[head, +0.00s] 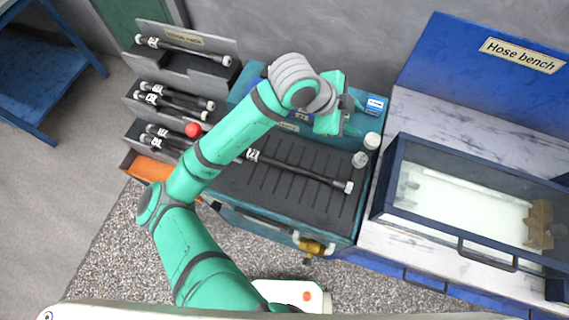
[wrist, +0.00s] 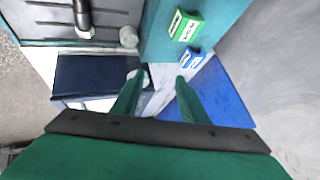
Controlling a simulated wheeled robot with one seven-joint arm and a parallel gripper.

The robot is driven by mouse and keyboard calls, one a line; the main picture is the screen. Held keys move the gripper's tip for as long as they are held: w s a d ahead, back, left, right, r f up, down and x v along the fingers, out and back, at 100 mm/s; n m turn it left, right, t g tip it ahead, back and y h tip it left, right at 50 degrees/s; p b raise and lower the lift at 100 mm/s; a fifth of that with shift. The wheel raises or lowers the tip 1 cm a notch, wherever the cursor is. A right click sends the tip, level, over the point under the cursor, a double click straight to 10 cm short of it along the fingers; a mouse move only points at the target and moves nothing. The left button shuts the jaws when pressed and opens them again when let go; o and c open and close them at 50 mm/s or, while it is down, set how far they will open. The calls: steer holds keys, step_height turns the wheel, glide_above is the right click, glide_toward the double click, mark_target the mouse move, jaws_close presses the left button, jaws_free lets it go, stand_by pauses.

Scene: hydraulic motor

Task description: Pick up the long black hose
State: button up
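A long black hose (head: 295,168) with a white label and a pale metal end lies on the dark grooved top of a teal case (head: 230,216). Its left part passes behind my arm. In the wrist view, a dark hose end (wrist: 82,14) with a metal tip shows at the top left. My gripper (wrist: 157,78) has its two green fingers apart with nothing between them. In the head view, my gripper is above the back right of the case, apart from the hose, and its fingertips are hard to make out.
A grey stepped rack (head: 190,68) at left holds several shorter black hoses. A red round thing (head: 193,130) is there. Two pale caps (head: 371,140) stand at the case's right edge. A glass-lidded box (head: 470,205) sits on the blue hose bench (head: 440,115).

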mark_target(289, 166)
steer(key=s+a+f+m+g+y, duration=0.1)
steer(key=s+a+f+g+y, duration=0.15)
steer(key=a, duration=0.55)
steer(key=s+a+f+g+y, duration=0.1)
steer(key=s+a+f+y, duration=0.25)
steer(key=a, duration=0.55)
steer(key=shift+d+f, duration=0.2)
steer(key=shift+f, duration=1.4)
steer(key=shift+d+f, duration=0.2)
steer(key=shift+f, duration=1.45)
steer(key=shift+d+f, duration=0.2)
steer(key=shift+f, duration=1.4)
jaws_close()
